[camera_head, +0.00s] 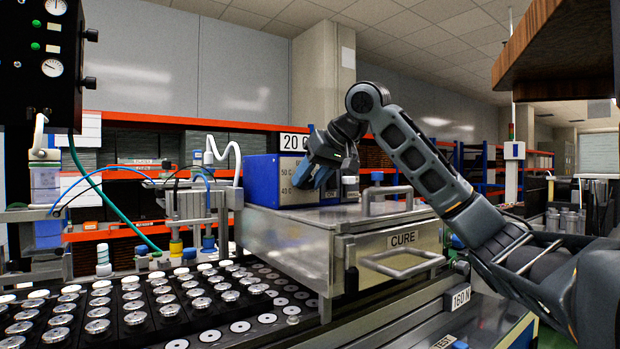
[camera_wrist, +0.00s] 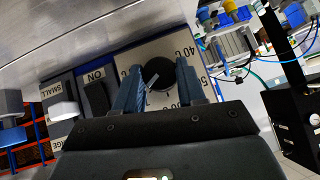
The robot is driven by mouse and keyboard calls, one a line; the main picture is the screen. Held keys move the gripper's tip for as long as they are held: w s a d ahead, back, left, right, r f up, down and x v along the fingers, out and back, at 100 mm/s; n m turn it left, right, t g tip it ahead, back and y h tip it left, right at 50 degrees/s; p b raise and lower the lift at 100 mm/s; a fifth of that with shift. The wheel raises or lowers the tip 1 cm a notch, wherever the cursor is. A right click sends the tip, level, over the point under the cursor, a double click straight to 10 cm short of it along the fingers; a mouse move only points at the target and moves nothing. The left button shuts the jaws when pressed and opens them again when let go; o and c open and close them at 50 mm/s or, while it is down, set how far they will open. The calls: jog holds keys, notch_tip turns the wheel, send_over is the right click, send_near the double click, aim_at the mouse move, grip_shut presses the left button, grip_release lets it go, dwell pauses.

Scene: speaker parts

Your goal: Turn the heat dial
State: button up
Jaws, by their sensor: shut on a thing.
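The heat dial (camera_wrist: 158,75) is a round black knob with a pale pointer mark, on a light plate printed with numbers such as 40 and 50. In the wrist view my gripper (camera_wrist: 160,82) has its two blue fingers on either side of the dial, shut on it. In the head view the dial's plate sits on the blue control box (camera_head: 262,181) on top of the cure oven (camera_head: 350,235). My gripper (camera_head: 318,172) is at the front of that box and hides the dial there.
A black rocker switch (camera_wrist: 95,97) marked ON and a SMALL label (camera_wrist: 54,89) are beside the dial. Trays of round metal parts (camera_head: 130,305) fill the lower left.

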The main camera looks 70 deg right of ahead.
jog(key=shift+h, duration=0.3)
jog(key=shift+w+a+n+g+h, duration=0.1)
jog(key=shift+a+n+g+h, duration=0.05)
jog(key=shift+n+g+h, duration=0.2)
jog(key=n+g+h, duration=0.2)
jog(key=h, duration=0.1)
jog(key=shift+w+a, duration=0.1)
jog(key=shift+a, duration=0.05)
jog(key=shift+a+n+g+h+p, duration=0.1)
jog(key=shift+n+g+h+p, duration=0.3)
jog(key=shift+h, duration=0.55)
jog(key=shift+w+f+n+g+h, duration=0.15)
jog(key=shift+n+g+h, duration=0.1)
jog(key=shift+n+h, duration=0.65)
jog(key=shift+a, duration=0.1)
jog(key=o, duration=1.1)
jog(key=shift+c, duration=0.2)
